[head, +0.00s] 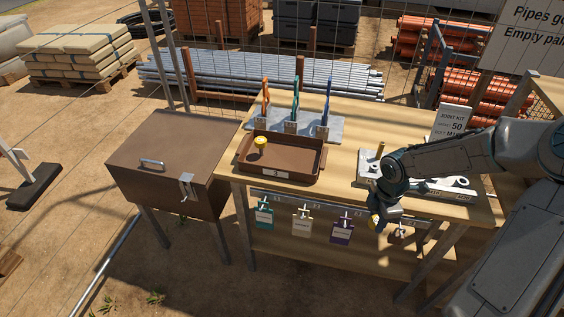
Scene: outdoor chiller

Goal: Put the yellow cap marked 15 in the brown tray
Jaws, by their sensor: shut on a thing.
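The brown tray (301,163) sits on the wooden table, left of its middle, with a pale label on its front wall. One yellow cap-like piece (261,142) stands in the tray's left part; no number on it is readable. My gripper (377,223) points down at the table's front edge, to the right of the tray.
Three upright tools, orange, green and blue (326,108), stand on a grey plate behind the tray. Coloured tags (302,220) hang along the table's front. A metal plate with a wrench (459,182) lies on the right, near a sign (451,121). A brown chest (165,150) stands left.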

